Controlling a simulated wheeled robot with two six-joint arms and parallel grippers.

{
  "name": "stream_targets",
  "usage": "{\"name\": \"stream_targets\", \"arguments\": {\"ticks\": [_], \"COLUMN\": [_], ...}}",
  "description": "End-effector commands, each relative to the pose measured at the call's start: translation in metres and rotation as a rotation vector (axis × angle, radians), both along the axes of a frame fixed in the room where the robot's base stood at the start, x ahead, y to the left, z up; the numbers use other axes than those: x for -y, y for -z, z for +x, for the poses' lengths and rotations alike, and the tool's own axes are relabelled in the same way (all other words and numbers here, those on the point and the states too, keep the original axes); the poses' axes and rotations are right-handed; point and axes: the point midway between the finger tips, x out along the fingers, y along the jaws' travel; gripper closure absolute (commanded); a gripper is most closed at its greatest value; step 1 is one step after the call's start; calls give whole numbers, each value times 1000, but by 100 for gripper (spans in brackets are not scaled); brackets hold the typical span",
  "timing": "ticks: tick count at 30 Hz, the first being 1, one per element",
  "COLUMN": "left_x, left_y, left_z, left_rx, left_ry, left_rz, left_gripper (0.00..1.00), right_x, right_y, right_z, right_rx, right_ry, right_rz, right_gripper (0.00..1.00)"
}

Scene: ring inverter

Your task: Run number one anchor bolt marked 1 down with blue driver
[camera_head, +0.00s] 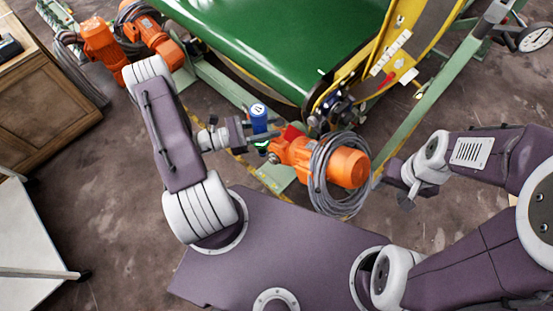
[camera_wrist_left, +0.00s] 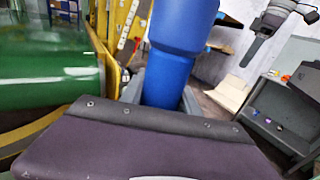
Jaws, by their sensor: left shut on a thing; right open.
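The blue driver (camera_head: 259,119) stands about upright in my left gripper (camera_head: 252,132), over the green frame's foot beside the orange motor. My left gripper is shut on it. In the left wrist view the blue driver (camera_wrist_left: 181,45) fills the upper middle, and its lower end is hidden behind my gripper's body. I cannot make out the anchor bolt marked 1; the area under the driver is small and partly covered. My right gripper (camera_head: 399,186) is open and empty, to the right of the orange motor.
An orange motor (camera_head: 350,167) with a coiled grey cable (camera_head: 325,185) sits just right of the driver. A green conveyor belt (camera_head: 265,40) and yellow frame (camera_head: 425,30) lie behind. More orange motors (camera_head: 103,45) are at upper left. A wooden cabinet (camera_head: 45,105) stands at left.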

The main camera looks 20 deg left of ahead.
Motion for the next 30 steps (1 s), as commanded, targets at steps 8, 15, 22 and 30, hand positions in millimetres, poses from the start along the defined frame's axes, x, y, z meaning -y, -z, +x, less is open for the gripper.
{"name": "stream_targets", "arguments": {"ticks": [8, 15, 22, 30], "left_x": [-1, -2, -6, -38], "left_y": [125, 210, 269, 343], "left_z": [1, 1, 7, 48], "left_rx": [0, 1, -3, -13], "left_ry": [0, -1, -23, -176], "left_rz": [0, 1, 1, 16], "left_gripper": [100, 100, 100, 100], "right_x": [-1, -1, -1, -2], "right_y": [141, 240, 306, 373], "right_z": [0, 0, 0, 0], "right_rx": [-2, -1, -1, -1], "right_ry": [0, 0, 0, 0], "right_rz": [0, 0, 0, 0], "right_gripper": [48, 48, 48, 48]}}
